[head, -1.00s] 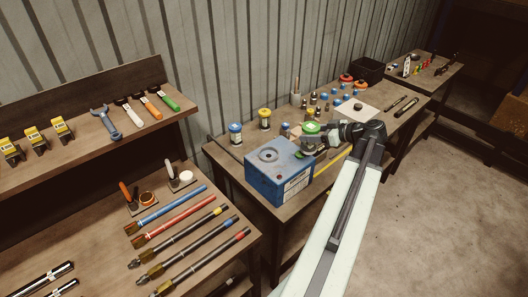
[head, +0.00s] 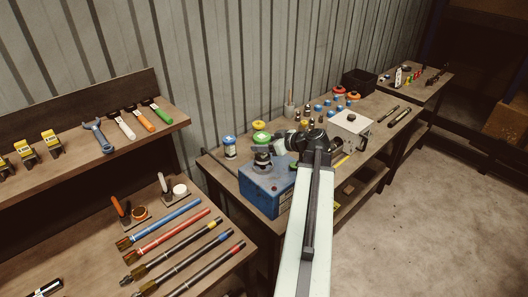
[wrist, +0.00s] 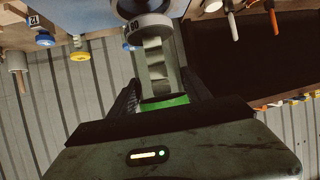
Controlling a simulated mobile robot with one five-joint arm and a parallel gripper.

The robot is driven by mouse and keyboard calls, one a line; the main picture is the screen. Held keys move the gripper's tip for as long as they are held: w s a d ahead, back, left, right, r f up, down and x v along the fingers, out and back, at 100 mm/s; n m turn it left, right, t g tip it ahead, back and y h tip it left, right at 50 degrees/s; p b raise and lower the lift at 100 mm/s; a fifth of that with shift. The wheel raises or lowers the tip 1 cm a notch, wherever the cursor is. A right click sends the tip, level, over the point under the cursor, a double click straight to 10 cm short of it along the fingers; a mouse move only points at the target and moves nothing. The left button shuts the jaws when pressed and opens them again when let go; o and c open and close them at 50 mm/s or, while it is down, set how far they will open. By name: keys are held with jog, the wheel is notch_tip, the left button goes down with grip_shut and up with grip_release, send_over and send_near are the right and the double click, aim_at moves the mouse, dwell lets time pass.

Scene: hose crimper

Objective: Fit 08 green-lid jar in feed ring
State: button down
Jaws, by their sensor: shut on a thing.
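The green-lid jar (head: 262,137) is upright above the top of the blue box (head: 258,195) in the head view. My gripper (head: 264,154) is shut on it. In the wrist view the green lid (wrist: 165,103) shows between my gripper's fingers (wrist: 160,92), and a white band with dark digits (wrist: 148,27) lies beyond it. A round metal feed ring (wrist: 137,8) on the blue box shows at the wrist view's top edge, close to the band. I cannot tell whether the jar's foot is inside the ring or just over it. My arm and gripper hide part of the box.
A blue-lid jar (head: 230,150) and a yellow-lid jar (head: 259,126) stand behind the box. A white box (head: 350,128) and several small parts are on the bench to the right. A shelf with tools (head: 100,137) is at left.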

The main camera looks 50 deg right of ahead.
notch_tip(320, 180, down, 4)
jog(key=b, duration=0.3)
jog(key=shift+b, duration=0.3)
jog(key=shift+r, duration=0.2)
jog(key=shift+c, duration=2)
grip_release()
jog(key=p+v, duration=0.5)
jog(key=v, duration=0.7)
jog(key=shift+p, duration=0.3)
